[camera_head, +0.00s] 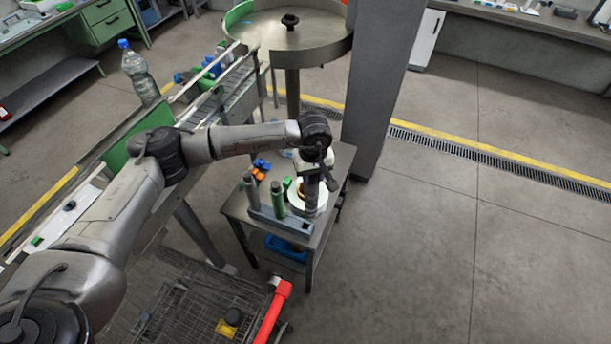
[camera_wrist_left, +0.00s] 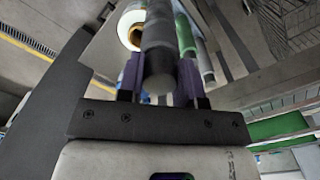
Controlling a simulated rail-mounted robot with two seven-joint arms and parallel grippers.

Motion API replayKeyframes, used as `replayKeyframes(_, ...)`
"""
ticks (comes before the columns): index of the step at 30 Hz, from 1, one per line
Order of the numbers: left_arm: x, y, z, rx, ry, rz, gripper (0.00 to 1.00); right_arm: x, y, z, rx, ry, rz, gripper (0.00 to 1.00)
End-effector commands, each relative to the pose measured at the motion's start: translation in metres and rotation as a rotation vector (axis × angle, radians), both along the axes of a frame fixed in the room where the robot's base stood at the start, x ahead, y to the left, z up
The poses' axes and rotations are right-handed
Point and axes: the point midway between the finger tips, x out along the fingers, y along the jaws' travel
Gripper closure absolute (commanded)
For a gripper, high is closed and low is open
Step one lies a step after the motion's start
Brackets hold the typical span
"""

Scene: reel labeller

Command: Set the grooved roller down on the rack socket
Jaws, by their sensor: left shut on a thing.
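My left gripper (camera_head: 314,180) points down over the right end of the rack on the small table. In the left wrist view its purple fingers (camera_wrist_left: 159,82) are shut on a dark grey roller (camera_wrist_left: 158,45), which I take as the grooved roller; grooves are too blurred to make out. The grey rack (camera_head: 281,222) is a low bar holding a green roller (camera_head: 277,198) and a grey roller (camera_head: 250,190), both upright. The held roller's lower end is near the rack's right end; I cannot tell whether it touches. The socket under it is hidden.
A white reel (camera_head: 319,200) lies just behind the gripper. Orange (camera_head: 263,164) and blue small parts lie on the table's back left. A conveyor (camera_head: 235,85) runs on the left, and a dark pillar (camera_head: 384,80) stands behind right. The floor to the right is clear.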

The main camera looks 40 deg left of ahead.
Motion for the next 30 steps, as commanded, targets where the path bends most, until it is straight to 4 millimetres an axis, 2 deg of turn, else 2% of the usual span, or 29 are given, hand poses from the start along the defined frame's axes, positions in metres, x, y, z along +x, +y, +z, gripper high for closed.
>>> replayKeyframes(3,0.009,0.018,-0.019,-0.001,0.000,0.087,1.00,0.000,0.001,-0.006,0.002,0.000,-0.002,0.57)
replayKeyframes(10,0.015,0.036,-0.035,-0.002,-0.001,0.169,1.00,0.000,0.001,-0.010,0.003,0.000,-0.002,0.57)
replayKeyframes(19,0.016,0.038,-0.046,-0.001,-0.002,0.178,1.00,0.000,0.001,-0.015,0.002,0.000,-0.001,0.57)
replayKeyframes(30,0.015,0.038,-0.071,0.000,-0.001,0.178,1.00,0.000,-0.001,-0.026,-0.003,0.001,0.002,0.57)
